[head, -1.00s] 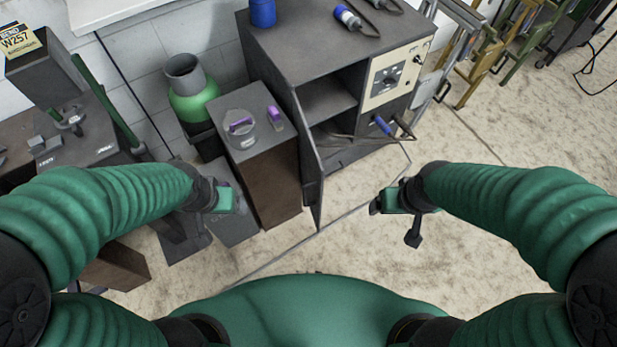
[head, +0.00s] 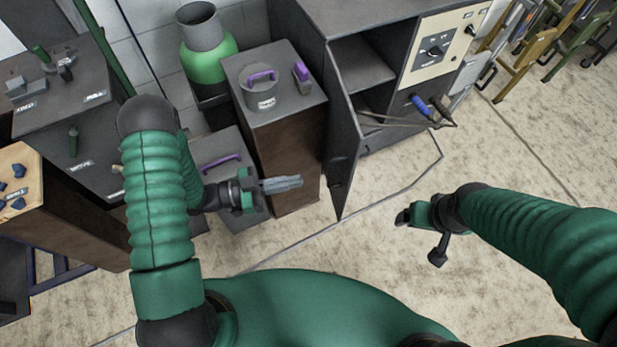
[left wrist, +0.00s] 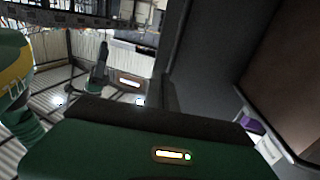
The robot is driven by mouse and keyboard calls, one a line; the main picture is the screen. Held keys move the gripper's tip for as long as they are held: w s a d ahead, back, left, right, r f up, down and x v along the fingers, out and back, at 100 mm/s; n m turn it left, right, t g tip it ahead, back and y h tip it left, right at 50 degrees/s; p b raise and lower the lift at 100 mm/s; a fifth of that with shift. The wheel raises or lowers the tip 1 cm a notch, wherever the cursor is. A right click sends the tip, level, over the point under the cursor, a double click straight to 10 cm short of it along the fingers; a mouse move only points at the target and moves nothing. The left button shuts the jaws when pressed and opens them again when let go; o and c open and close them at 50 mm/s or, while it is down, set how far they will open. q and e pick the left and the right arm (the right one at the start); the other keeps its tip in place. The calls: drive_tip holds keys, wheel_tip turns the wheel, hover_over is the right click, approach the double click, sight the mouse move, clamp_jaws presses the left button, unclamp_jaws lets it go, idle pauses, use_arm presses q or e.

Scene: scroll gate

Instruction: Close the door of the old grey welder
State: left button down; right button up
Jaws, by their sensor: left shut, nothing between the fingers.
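The old grey welder (head: 376,66) stands at the back, with a cream control panel and an open compartment. Its grey door (head: 343,150) hangs wide open on the left side of the compartment, swung out toward me. My left gripper (head: 298,182) is shut and empty, pointing right toward the door, with a visible gap to it. My right gripper (head: 403,217) is right of the door over the floor, apart from it; its fingers are too small to judge. In the left wrist view, large dark surfaces fill the right side; I cannot tell which is the door.
A brown-sided cabinet (head: 297,150) with purple-handled items on top stands close left of the door. A lower grey box (head: 222,152) with a purple handle is behind my left gripper. Cables and a blue handle (head: 419,104) lie by the welder's front.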

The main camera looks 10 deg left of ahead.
sight(349, 171)
use_arm(q)
drive_tip(key=b+x, duration=0.1)
drive_tip(key=x, duration=1)
drive_tip(key=shift+w+d+b, duration=0.1)
drive_tip(key=shift+d+b, duration=0.1)
drive_tip(key=shift+b, duration=0.2)
drive_tip(key=shift+w+d, duration=0.2)
drive_tip(key=shift+d, duration=0.15)
